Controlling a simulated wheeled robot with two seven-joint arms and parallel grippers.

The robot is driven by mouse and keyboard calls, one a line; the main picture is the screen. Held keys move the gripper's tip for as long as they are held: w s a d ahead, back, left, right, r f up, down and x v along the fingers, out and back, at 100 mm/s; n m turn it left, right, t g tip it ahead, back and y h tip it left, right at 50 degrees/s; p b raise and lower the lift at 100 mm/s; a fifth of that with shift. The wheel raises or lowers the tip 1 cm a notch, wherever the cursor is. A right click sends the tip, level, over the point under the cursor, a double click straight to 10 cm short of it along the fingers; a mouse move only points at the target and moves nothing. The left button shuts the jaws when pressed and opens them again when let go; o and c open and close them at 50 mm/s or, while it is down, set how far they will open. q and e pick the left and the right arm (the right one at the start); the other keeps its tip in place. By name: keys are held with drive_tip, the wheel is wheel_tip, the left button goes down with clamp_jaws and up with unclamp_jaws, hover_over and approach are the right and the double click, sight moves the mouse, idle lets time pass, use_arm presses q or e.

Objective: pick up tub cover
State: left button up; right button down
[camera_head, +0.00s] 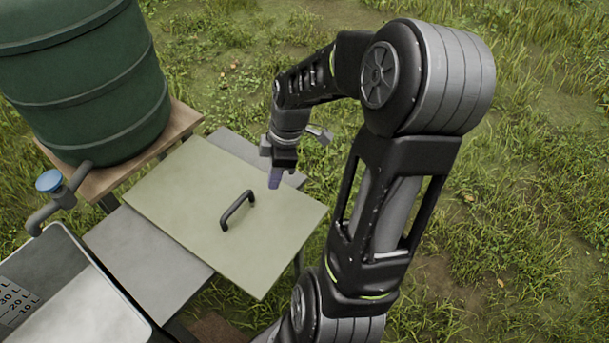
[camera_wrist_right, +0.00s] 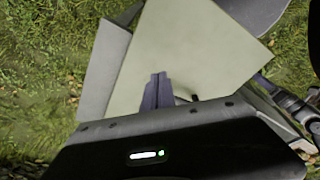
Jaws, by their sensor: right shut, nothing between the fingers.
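The tub cover (camera_head: 190,205) is a flat, pale green square panel with a black bar handle (camera_head: 237,210) standing up from its middle. It lies on a grey table (camera_head: 135,250) and overhangs the table's edge. My right gripper (camera_head: 275,179) points down over the cover's far right side, apart from the handle, with its fingers together and empty. In the right wrist view, the cover (camera_wrist_right: 200,45) lies beyond the closed fingers (camera_wrist_right: 158,80), and only a dark bit of the handle (camera_wrist_right: 194,98) shows. My left gripper is not in view.
A green barrel (camera_head: 85,75) with a blue-handled tap (camera_head: 50,181) stands on a wooden stand (camera_head: 180,121) at the upper left. A tub with litre marks (camera_head: 75,300) is at the lower left. Grass (camera_head: 530,200) surrounds the table.

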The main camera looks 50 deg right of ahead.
drive_tip(key=s+d, duration=0.2)
drive_tip(key=s+d+b, duration=0.1)
drive_tip(key=s+d, duration=0.2)
drive_tip(key=shift+s+d, duration=0.1)
drive_tip(key=shift+s, duration=0.15)
